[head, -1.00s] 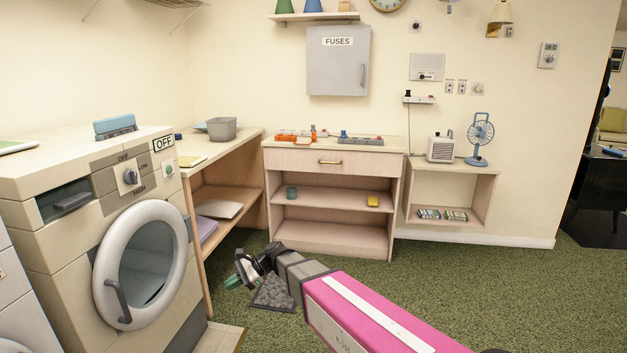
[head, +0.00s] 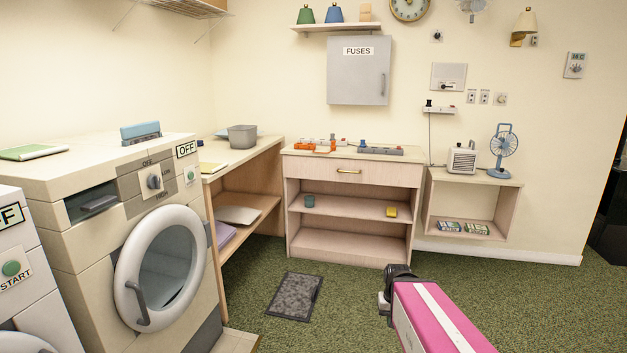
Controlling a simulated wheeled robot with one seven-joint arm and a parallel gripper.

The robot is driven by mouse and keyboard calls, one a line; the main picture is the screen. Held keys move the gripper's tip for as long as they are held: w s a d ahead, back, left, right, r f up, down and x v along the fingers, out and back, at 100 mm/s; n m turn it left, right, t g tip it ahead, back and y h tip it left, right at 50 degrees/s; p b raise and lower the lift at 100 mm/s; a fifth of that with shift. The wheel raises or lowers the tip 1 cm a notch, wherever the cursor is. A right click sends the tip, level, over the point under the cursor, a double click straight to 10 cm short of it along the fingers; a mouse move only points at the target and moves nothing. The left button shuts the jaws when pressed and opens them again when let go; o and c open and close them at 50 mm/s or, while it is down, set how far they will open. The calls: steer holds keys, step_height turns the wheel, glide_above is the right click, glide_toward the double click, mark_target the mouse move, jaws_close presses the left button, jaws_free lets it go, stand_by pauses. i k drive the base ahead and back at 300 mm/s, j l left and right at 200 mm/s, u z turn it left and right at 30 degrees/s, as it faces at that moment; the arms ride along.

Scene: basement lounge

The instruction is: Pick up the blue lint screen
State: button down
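A light blue, box-like piece with a darker slatted lower part, which looks like the blue lint screen (head: 140,132), stands upright on top of the front-loading machine (head: 90,158) at left. My gripper (head: 384,304) is low, right of centre, at the end of my pink arm, over the green carpet. It is well apart from the blue piece, to its right and lower in the picture. Its fingers are mostly hidden behind the dark wrist, so I cannot see whether they are open or hold anything.
A green book (head: 34,152) lies on the same machine. A corner desk (head: 262,148) holds a grey bin (head: 242,136). A drawer cabinet (head: 352,225) stands at the back. A dark mat (head: 295,296) lies on open carpet between the machine and my arm.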

mark_target(131, 135)
steer(key=u, duration=1.7)
steer(key=j, duration=0.1)
